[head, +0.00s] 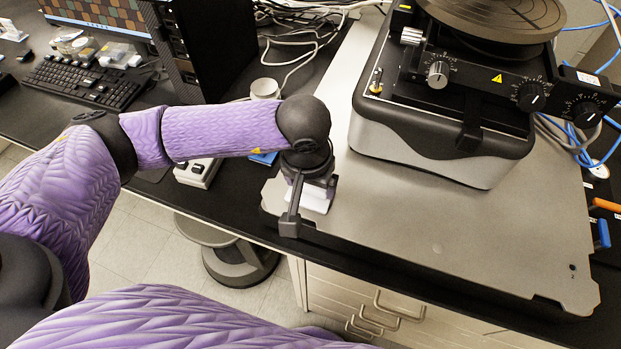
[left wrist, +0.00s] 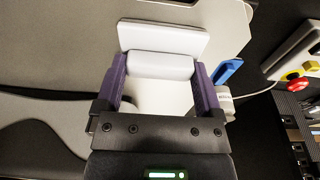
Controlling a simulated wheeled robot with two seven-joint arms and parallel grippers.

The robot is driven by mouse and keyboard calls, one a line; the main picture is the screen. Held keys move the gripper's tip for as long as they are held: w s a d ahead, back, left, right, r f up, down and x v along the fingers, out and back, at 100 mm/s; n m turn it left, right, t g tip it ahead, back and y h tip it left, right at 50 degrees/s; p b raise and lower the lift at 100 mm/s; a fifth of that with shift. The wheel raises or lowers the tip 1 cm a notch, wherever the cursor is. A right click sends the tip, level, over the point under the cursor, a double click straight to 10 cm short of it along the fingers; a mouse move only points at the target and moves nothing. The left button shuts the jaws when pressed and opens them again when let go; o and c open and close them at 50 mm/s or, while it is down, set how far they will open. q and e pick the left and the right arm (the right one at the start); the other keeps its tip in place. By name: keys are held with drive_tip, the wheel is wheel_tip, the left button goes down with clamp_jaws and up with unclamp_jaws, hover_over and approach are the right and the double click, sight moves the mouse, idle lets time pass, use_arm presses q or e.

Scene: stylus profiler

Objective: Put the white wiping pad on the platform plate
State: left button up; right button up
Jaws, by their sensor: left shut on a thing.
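The white wiping pad (head: 316,203) is in my left gripper (head: 306,188), at the front left corner of the grey platform plate (head: 430,235). The left wrist view shows the pad's white block (left wrist: 161,66) between the two purple fingers, with a flat white slab (left wrist: 163,38) beyond it. The fingers are shut on the block. The plate (left wrist: 60,50) also shows behind the pad there. I cannot tell whether the pad touches the plate. My right gripper is out of view.
The stylus profiler (head: 440,130) stands on the plate, with knobs and a round stage on top. A keyboard (head: 88,80), a black tower and cables lie at the back left. A control box with a red button (left wrist: 295,85) is near the pad. The plate's front is clear.

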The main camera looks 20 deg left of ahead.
sight(307, 200)
use_arm(q)
drive_tip(key=o, duration=0.8)
drive_tip(key=shift+f, duration=0.15)
drive_tip(key=shift+o, duration=0.6)
drive_tip(key=shift+r, duration=0.25)
wheel_tip(307, 200, up, 12)
drive_tip(key=s, duration=0.1)
drive_tip(key=shift+s+p, duration=0.4)
drive_tip(key=shift+f, duration=0.15)
